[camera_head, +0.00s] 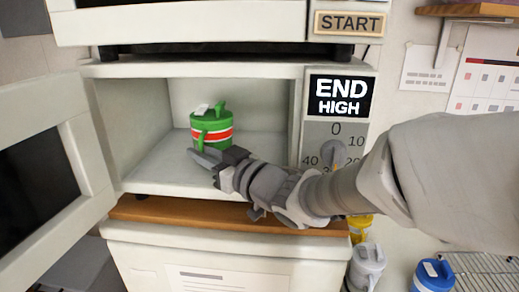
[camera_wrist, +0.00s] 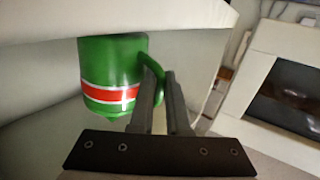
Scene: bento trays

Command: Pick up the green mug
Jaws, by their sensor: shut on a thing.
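The green mug (camera_head: 213,143) has a red band edged in white and a lid. It is inside the open microwave (camera_head: 165,190), near the middle of the cavity. It also shows in the wrist view (camera_wrist: 112,62), left of my fingers. My gripper (camera_head: 203,157) reaches in from the right, at the mug's near side. In the wrist view my gripper (camera_wrist: 160,78) is shut on the mug's handle, which stands out from the mug's right side there. The mug looks about upright. I cannot tell whether its base touches the cavity floor.
The microwave door (camera_head: 75,140) stands open at the left. The control panel with a dial (camera_head: 334,152) is at the right, behind my arm. Below right are a grey mug (camera_head: 367,262), a blue mug (camera_head: 433,275) and a yellow thing (camera_head: 360,224). The cavity around the mug looks clear.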

